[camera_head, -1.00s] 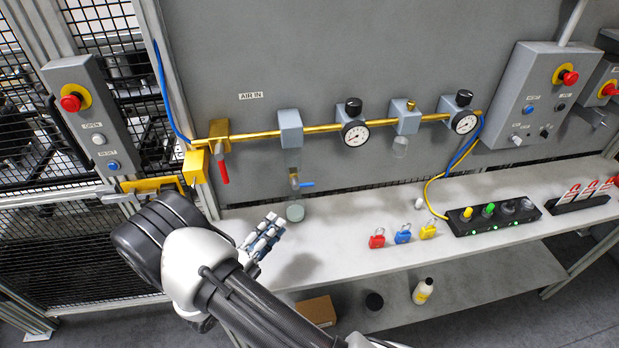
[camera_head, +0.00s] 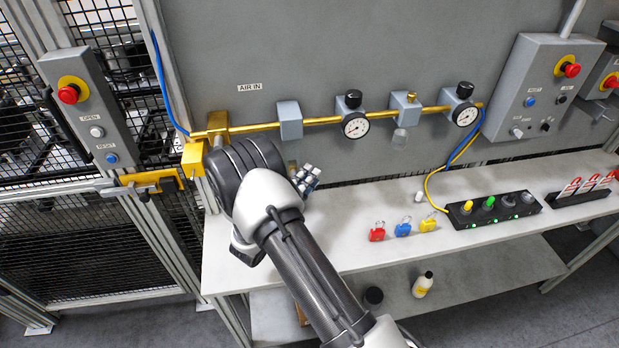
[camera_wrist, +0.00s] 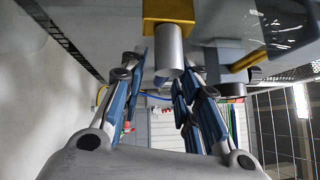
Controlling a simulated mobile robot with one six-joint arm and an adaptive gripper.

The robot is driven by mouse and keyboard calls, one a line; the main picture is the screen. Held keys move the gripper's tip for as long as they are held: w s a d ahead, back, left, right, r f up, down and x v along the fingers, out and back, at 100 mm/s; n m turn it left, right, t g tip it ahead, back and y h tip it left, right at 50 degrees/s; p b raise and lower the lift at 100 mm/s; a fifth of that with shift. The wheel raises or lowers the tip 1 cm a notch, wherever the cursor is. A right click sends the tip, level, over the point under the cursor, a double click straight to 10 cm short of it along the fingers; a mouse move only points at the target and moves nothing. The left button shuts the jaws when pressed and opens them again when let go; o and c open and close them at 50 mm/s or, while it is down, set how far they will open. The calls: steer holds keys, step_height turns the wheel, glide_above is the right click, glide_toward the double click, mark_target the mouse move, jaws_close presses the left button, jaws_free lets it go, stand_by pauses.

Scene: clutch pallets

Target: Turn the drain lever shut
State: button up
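In the head view my gripper (camera_head: 307,180) is at the drain valve below the left grey block of the air line. A small brass piece of the drain valve (camera_head: 292,167) shows beside it; the blue drain lever is hidden there. In the wrist view the brass valve body (camera_wrist: 168,11) is at the top with a grey cylinder (camera_wrist: 169,47) below it. My gripper (camera_wrist: 158,84) is open, with one finger either side of the cylinder's lower end. A small bluish part shows there, but I cannot tell whether it is the lever. No clear grip on it shows.
The brass air line (camera_head: 325,121) with gauges runs along the panel above my gripper. Red, blue and yellow padlocks (camera_head: 403,228) stand on the bench (camera_head: 350,208), right of my arm. A black switch box (camera_head: 492,212) is farther right. The yellow gate latch (camera_head: 150,178) is to the left.

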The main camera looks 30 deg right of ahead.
steer(key=shift+w+d+r, duration=0.1)
steer(key=shift+w+d, duration=0.15)
steer(key=shift+d, duration=0.2)
jaws_close()
stand_by(0.5)
